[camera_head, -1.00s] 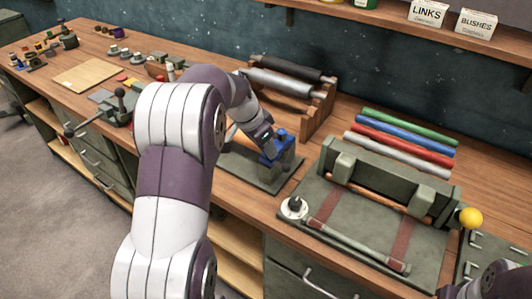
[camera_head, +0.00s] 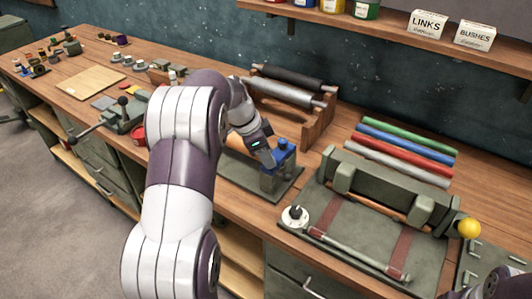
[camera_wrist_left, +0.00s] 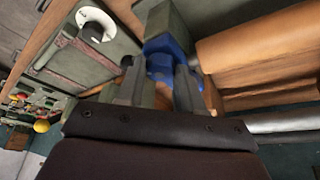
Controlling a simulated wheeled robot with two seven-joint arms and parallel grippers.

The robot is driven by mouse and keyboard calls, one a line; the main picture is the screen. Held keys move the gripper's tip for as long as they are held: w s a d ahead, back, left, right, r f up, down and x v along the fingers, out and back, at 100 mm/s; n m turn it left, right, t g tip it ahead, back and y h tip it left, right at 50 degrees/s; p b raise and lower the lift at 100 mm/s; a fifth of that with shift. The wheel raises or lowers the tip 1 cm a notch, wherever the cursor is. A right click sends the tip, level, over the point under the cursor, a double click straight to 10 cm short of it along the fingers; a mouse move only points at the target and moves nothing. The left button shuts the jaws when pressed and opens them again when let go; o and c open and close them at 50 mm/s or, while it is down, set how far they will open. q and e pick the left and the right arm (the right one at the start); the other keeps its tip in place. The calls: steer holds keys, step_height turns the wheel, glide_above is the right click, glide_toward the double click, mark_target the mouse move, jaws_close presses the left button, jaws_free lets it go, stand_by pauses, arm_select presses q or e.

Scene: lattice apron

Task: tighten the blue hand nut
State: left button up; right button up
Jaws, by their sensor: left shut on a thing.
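The blue hand nut (camera_head: 285,146) sits on a green upright block on a flat green base plate (camera_head: 234,177) on the workbench. My left gripper (camera_head: 270,160) reaches it from the left, tilted down, and is shut on it. In the left wrist view the two fingers (camera_wrist_left: 160,88) lie on either side of the blue nut (camera_wrist_left: 160,66). The fingers hide part of the nut, so its exact seating is unclear. Only a dark piece of my right arm shows at the lower right corner; its gripper is out of view.
A wooden rack with rollers (camera_head: 318,124) stands close behind the nut. To the right are a green fixture with red straps (camera_head: 405,250), coloured rods (camera_head: 405,142) and a yellow ball (camera_head: 468,228). A vise (camera_head: 122,113) and small parts lie to the left.

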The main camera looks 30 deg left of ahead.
arm_select(q)
steer(key=o, duration=1)
steer(key=shift+o, duration=0.2)
steer(key=p+v, duration=1)
steer(key=v, duration=0.2)
steer(key=shift+r+p, duration=0.3)
steer(key=shift+p, duration=0.1)
steer(key=shift+s+a, duration=0.1)
